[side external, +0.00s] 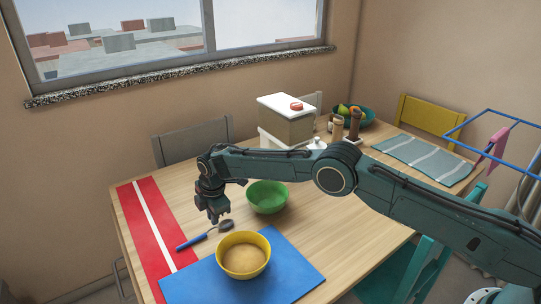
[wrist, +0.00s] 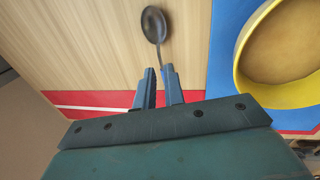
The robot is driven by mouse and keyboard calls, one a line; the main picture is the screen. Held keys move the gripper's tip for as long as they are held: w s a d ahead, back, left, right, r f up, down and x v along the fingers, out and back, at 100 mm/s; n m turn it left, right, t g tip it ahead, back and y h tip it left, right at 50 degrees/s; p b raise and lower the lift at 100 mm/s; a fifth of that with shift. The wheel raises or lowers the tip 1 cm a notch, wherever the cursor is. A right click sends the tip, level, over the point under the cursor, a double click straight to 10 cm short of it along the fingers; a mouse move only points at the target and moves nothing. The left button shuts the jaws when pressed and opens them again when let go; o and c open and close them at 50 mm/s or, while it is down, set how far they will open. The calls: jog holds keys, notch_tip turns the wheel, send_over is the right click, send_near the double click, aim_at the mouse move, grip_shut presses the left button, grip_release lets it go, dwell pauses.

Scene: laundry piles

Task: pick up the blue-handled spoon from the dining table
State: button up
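The blue-handled spoon (side external: 195,241) lies on the wooden dining table (side external: 318,227), its blue handle reaching over the red runner and its dark bowl toward the green bowl. In the wrist view the spoon's dark bowl (wrist: 154,24) and thin neck show ahead of the fingers; most of the handle is hidden behind my gripper. My gripper (side external: 220,217) points down close to the spoon. In the wrist view its two fingers (wrist: 159,80) stand apart, lined up with the spoon's neck. I see nothing held; contact with the handle cannot be told.
A yellow bowl (side external: 243,273) with tan contents sits on a blue mat (side external: 300,276), just beside the spoon. A green bowl (side external: 267,210) stands behind my gripper. A red runner (side external: 136,210) with a white stripe lies at left. A box (side external: 286,124) and jars stand farther back.

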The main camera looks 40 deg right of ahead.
aim_at(213, 229)
jog(key=shift+f, duration=0.1)
jog(key=shift+w+a+f, duration=0.1)
jog(key=shift+w+f, duration=0.15)
jog(key=shift+f, duration=1)
jog(key=shift+w+f, duration=0.2)
jog(key=shift+f, duration=1)
grip_shut()
jog(key=shift+r, duration=0.1)
notch_tip(213, 229, up, 10)
